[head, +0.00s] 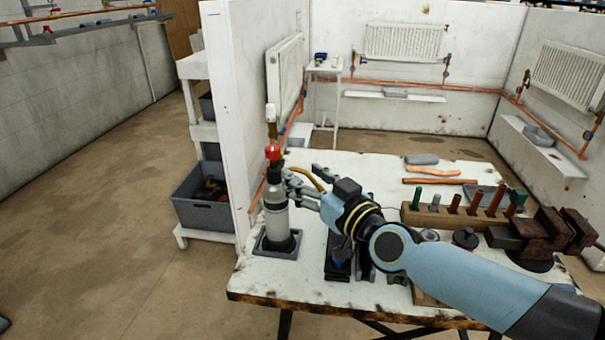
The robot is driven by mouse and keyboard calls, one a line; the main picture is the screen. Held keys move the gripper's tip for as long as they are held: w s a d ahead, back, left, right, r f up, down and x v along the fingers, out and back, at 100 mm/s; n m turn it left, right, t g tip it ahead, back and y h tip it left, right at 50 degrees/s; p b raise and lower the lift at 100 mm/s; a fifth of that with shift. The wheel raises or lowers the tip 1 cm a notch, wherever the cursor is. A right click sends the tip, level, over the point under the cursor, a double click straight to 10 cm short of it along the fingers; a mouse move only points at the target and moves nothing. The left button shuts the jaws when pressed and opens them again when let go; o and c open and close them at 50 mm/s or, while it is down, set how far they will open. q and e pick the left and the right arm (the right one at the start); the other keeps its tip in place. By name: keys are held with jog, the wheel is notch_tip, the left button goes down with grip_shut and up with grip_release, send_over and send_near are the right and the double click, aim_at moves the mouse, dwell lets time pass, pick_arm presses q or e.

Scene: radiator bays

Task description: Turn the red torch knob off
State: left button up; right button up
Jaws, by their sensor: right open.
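The torch (276,213) stands upright at the left end of the white workbench, a pale cylinder with a dark base in a grey square holder (275,246). Its red knob (273,152) is at the top. My right gripper (290,186) reaches in from the right and is open, its fingers pointing left at the upper part of the torch, below the red knob. From this angle I cannot tell whether the fingers touch the torch. My left gripper is not in view.
A white partition (230,110) stands close behind the torch. A wooden rack (455,218) with several coloured tools and a rusty vise (545,235) occupy the bench's right side. Copper pipes (440,182) lie at the back. A grey crate (203,205) sits on the shelf at left.

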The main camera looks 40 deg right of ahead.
aim_at(278, 152)
jog(key=w+n+y+b, duration=0.1)
jog(key=w+b, duration=0.2)
jog(key=b, duration=0.1)
jog(key=w+n+y+b, duration=0.1)
jog(key=w+b, duration=0.2)
jog(key=w, duration=0.1)
jog(key=w+d+r+n+y+b, duration=0.1)
jog(key=w+y+b, duration=0.1)
jog(key=w+b, duration=0.1)
jog(key=shift+w+b, duration=0.4)
jog(key=shift+b, duration=0.4)
jog(key=shift+w, duration=0.45)
jog(key=shift+c, duration=0.3)
jog(key=shift+a, duration=0.1)
grip_shut()
